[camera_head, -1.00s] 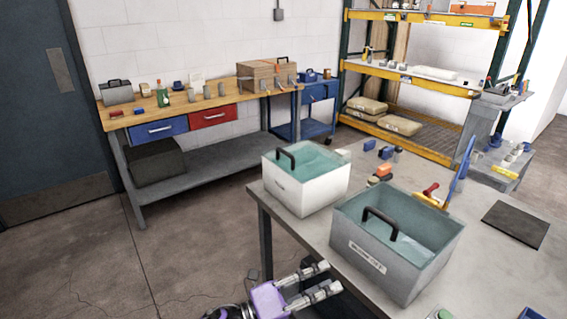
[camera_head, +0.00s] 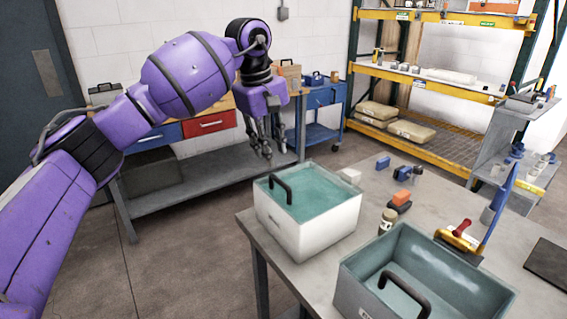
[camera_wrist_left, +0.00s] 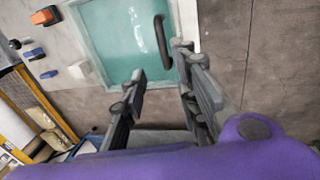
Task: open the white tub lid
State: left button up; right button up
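The white tub (camera_head: 315,238) stands on the near grey table. Its teal see-through lid (camera_head: 318,192) lies on top and carries a black bar handle (camera_head: 280,188) along its left side. My left gripper (camera_head: 266,154) hangs above and behind the tub's left rear corner, fingers pointing down, apart from the handle. In the left wrist view its fingers (camera_wrist_left: 160,62) are spread with nothing between them. The handle (camera_wrist_left: 161,40) shows beyond the fingertips, and the lid (camera_wrist_left: 120,40) is flat on the tub. My right gripper is not in view.
A grey tub (camera_head: 375,265) with a black handle stands close to the right on the same table (camera_head: 355,230). A small jar (camera_head: 388,221), an orange block (camera_head: 402,197) and blue items (camera_head: 382,163) lie behind. A workbench (camera_head: 215,188) stands at the back left.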

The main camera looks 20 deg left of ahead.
aim_at(278, 179)
pick_arm(q)
jog(key=f, duration=0.4)
jog(key=d+f, duration=0.1)
jog(key=f, duration=0.1)
jog(key=shift+f+p, duration=0.25)
jog(key=shift+p, duration=0.1)
jog(key=shift+f, duration=0.3)
jog(key=shift+c, duration=1)
grip_shut()
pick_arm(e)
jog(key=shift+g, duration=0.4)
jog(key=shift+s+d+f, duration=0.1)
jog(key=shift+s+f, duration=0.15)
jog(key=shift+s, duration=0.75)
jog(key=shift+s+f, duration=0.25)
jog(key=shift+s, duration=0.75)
